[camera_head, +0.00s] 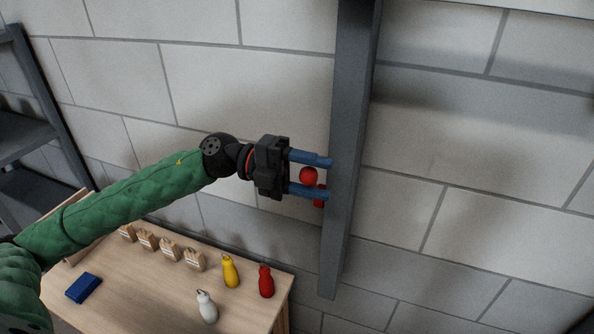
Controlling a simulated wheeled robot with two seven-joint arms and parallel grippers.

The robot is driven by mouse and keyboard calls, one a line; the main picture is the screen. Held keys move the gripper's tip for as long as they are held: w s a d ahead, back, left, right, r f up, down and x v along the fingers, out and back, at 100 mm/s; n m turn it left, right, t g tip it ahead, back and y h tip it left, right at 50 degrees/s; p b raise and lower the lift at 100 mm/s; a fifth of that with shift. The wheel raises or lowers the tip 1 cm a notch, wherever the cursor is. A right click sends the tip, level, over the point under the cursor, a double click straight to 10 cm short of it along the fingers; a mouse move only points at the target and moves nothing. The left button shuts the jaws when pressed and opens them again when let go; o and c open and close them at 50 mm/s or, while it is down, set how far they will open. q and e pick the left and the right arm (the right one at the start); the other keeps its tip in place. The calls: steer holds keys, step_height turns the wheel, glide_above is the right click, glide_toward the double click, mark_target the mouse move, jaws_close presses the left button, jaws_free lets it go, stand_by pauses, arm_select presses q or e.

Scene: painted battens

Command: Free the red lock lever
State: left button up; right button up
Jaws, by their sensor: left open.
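The red lock lever (309,176) shows as a round red knob, with a further red part below it beside the lower finger, next to a dark grey upright post (349,150). My left gripper (322,176), with blue fingers, is open. Its fingers lie above and below the red knob in the picture, with the tips close to the post's left edge. I cannot tell whether the fingers touch the knob or the post. The rest of the lever is partly hidden by the lower finger. My right gripper is not in view.
A wooden table (150,285) below holds a red bottle-shaped object (266,281), a yellow one (230,271), a white one (207,307), a blue block (83,288) and several small wooden blocks (169,249). A grey shelf rack (45,110) stands at left. A pale block wall is behind.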

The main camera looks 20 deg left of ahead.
arm_select(q)
steer(key=a, duration=1.1)
steer(key=shift+w+a, duration=0.15)
steer(key=shift+a, duration=0.25)
stand_by(0.3)
